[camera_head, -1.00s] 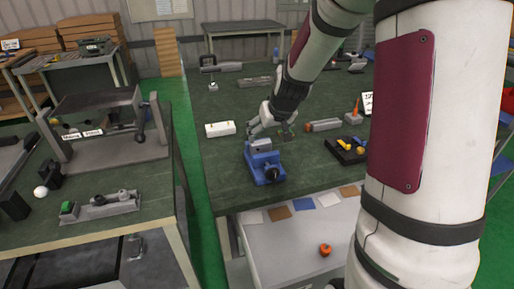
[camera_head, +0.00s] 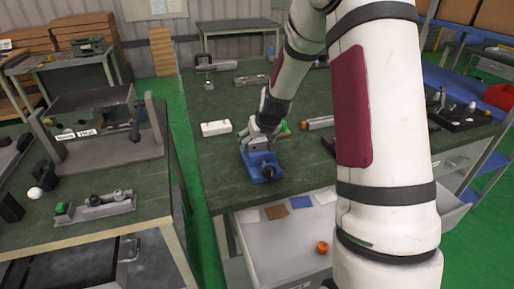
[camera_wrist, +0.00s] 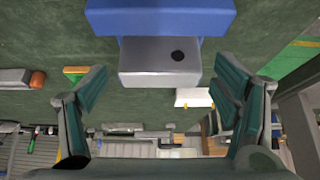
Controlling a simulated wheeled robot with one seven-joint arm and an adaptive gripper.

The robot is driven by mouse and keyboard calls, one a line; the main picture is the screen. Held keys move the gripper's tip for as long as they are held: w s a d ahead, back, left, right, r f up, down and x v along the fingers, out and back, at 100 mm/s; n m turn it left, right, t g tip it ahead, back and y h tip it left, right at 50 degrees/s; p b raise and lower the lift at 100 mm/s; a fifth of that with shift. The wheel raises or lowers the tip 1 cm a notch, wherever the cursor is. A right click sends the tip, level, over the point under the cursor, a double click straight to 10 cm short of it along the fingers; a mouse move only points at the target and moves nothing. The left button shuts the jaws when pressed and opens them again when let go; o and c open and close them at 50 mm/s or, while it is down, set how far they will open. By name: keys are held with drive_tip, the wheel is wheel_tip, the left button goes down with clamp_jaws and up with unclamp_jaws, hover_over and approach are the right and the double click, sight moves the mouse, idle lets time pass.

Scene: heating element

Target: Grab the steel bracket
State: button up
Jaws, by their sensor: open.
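The steel bracket (camera_wrist: 159,62) is a grey metal block with a dark round hole near its right side in the wrist view. It sticks out from the blue vise (camera_wrist: 160,16). In the head view the blue vise (camera_head: 262,168) stands on the green workbench, and my gripper largely hides the bracket. My gripper (camera_wrist: 160,84) is open, with one green-padded finger on each side of the bracket's near end and gaps on both sides. In the head view my gripper (camera_head: 256,138) is right at the top of the vise.
A white block (camera_head: 216,128) lies on the bench left of the vise. A grey tool with a red end (camera_head: 318,123) lies to the right. An open drawer (camera_head: 285,240) juts out below the bench front. A second workbench (camera_head: 150,205) stands at the left.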

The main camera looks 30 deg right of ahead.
drive_tip(key=c, duration=1.4)
drive_tip(key=shift+c, duration=0.3)
drive_tip(key=shift+r, duration=0.1)
